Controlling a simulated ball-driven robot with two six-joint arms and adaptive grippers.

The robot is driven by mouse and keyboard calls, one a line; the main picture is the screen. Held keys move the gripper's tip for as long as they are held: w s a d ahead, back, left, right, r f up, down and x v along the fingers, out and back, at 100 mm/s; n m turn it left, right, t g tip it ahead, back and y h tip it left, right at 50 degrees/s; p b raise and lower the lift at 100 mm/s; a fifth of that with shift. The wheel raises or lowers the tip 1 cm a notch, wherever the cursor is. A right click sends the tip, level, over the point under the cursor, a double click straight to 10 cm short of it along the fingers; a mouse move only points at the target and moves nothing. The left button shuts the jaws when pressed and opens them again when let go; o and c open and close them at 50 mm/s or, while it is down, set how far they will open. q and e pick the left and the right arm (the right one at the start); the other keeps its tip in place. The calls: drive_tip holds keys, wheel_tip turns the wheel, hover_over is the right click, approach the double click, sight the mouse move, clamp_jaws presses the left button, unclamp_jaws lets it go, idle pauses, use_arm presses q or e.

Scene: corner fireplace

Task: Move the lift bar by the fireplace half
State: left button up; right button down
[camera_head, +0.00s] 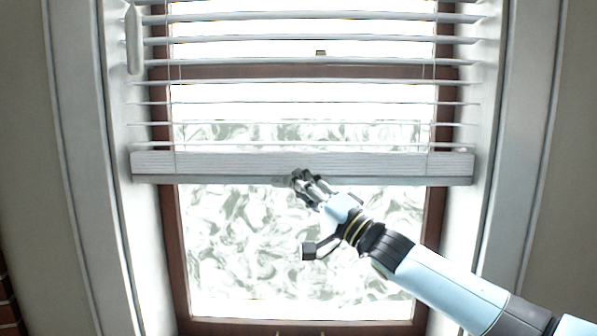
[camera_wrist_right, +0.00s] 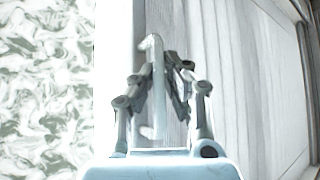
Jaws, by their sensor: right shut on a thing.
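The lift bar (camera_head: 220,163) is the wide pale grey bottom rail of a window blind. It hangs level across the window, a little below the middle of the head view. My right gripper (camera_head: 302,182) is at the lower edge of the bar, near its middle. In the right wrist view, the fingers of my right gripper (camera_wrist_right: 160,80) are closed around a thin pale handle (camera_wrist_right: 152,45) along the lift bar (camera_wrist_right: 218,50). The fingers partly hide the handle. My left gripper is not in view.
Raised, spaced slats (camera_head: 300,40) hang above the bar. A tilt wand (camera_head: 133,40) hangs at the upper left. The brown window frame (camera_head: 172,250) and white side walls of the recess flank the blind. The glass below the bar is uncovered. Brick (camera_head: 8,305) shows at the lower left.

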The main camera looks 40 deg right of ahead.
drive_tip(key=shift+f, duration=0.25)
drive_tip(key=c, duration=1.4)
unclamp_jaws()
drive_tip(key=shift+d, duration=0.1)
drive_tip(key=shift+s, duration=0.1)
drive_tip(key=v, duration=1.2)
